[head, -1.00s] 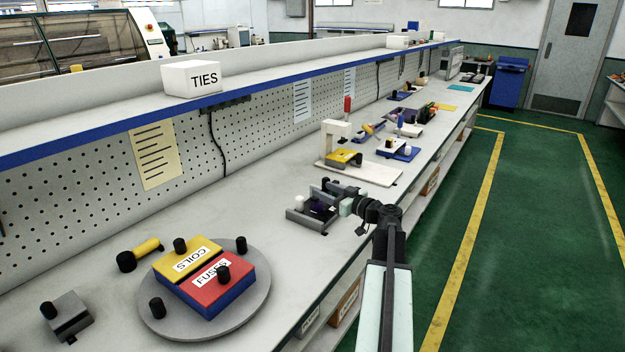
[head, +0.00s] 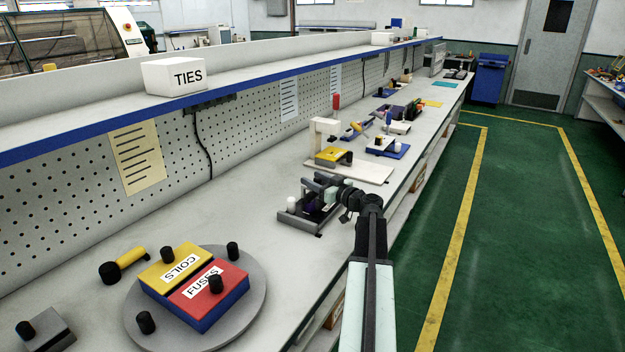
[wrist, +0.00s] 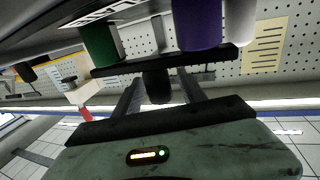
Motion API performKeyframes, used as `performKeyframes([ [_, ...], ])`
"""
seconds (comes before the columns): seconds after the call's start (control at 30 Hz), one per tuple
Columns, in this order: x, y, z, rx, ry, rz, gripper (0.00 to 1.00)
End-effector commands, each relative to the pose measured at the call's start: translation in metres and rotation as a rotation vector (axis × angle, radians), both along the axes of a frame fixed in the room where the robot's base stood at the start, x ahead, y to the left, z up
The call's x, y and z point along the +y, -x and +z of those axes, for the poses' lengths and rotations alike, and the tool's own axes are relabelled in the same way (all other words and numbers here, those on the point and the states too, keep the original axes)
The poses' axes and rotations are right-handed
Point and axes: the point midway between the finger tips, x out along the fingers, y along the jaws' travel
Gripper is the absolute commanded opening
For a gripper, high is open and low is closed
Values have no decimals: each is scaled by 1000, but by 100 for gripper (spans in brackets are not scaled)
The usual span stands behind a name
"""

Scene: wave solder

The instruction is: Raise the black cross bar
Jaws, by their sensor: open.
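The black cross bar (wrist: 215,62) runs across the upper middle of the wrist view, which looks upside down. Green (wrist: 100,45), purple (wrist: 198,22) and white (wrist: 240,20) cylinders show behind it. A dark round knob (wrist: 157,86) sits at the bar's middle. My gripper (wrist: 160,78) is open, with one finger on each side of the knob; I cannot tell whether they touch it. In the head view my gripper (head: 318,187) is at the small fixture (head: 325,226) on the bench and hides most of its bar. A white cylinder (head: 292,203) shows at its left.
A round grey plate (head: 250,310) with yellow and red boxes stands on the near bench. Beyond the fixture is a white clamp stand (head: 375,170). A pegboard wall (head: 70,185) runs along the left. The green floor (head: 510,250) at the right is clear.

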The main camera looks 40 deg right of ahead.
Motion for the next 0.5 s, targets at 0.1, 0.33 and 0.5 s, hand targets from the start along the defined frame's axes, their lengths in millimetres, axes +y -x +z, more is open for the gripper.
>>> performKeyframes([
  [0.1,-2,-12,0,0,0,-2,48],
  [0.33,-1,-13,0,0,0,-3,45],
  [0.5,-1,-12,0,0,0,-3,0],
])
